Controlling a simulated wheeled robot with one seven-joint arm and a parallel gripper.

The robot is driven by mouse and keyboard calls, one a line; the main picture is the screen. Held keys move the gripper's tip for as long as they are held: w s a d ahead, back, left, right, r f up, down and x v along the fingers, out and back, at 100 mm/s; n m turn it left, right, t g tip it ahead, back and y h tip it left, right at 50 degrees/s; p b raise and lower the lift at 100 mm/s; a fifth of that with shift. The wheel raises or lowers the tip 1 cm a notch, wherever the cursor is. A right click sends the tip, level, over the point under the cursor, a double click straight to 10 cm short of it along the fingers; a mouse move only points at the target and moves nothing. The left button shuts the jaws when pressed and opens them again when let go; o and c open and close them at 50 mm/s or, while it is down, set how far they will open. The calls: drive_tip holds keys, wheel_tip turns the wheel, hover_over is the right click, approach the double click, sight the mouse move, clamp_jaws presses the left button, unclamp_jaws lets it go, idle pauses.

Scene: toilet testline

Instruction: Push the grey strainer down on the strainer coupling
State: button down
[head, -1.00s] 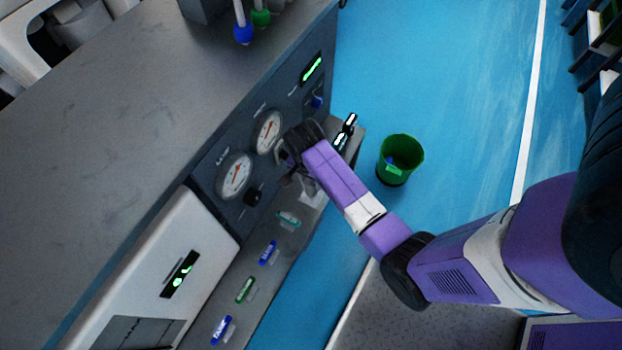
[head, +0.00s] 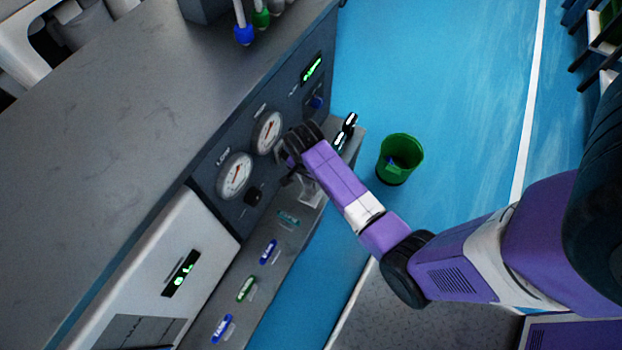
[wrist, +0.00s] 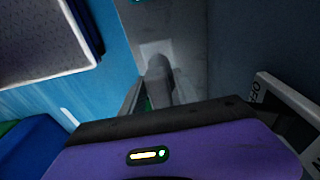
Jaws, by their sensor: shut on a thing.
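My gripper (head: 294,176) is at the front panel of the bench, above the narrow ledge, and is partly hidden by my own wrist. In the wrist view my gripper (wrist: 150,95) is shut on a grey rounded part, which looks like the grey strainer (wrist: 158,75). A pale square base (wrist: 152,48) shows just beyond it; it also shows in the head view (head: 312,190). I cannot make out the strainer coupling, or whether the strainer is seated on it.
Two dial gauges (head: 267,132) and a dark knob (head: 253,196) are on the panel close to my gripper. Several blue and green labelled pieces (head: 246,289) line the ledge (head: 263,300). A green bin (head: 400,158) is on the blue floor.

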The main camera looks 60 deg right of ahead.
drive_tip(key=shift+f+b, duration=0.75)
drive_tip(key=shift+f, duration=0.8)
drive_tip(key=c, duration=0.8)
unclamp_jaws()
drive_tip(key=shift+c, duration=0.2)
drive_tip(key=shift+a+r+p, duration=0.15)
drive_tip(key=shift+r+p, duration=0.2)
drive_tip(key=shift+r, duration=0.95)
drive_tip(key=shift+a+r+p, duration=0.2)
drive_tip(key=shift+r+p, duration=0.1)
drive_tip(key=shift+r, duration=1)
drive_tip(key=shift+a+r+p, duration=0.15)
drive_tip(key=shift+r+p, duration=0.2)
drive_tip(key=shift+r, duration=0.95)
drive_tip(key=shift+s, duration=0.1)
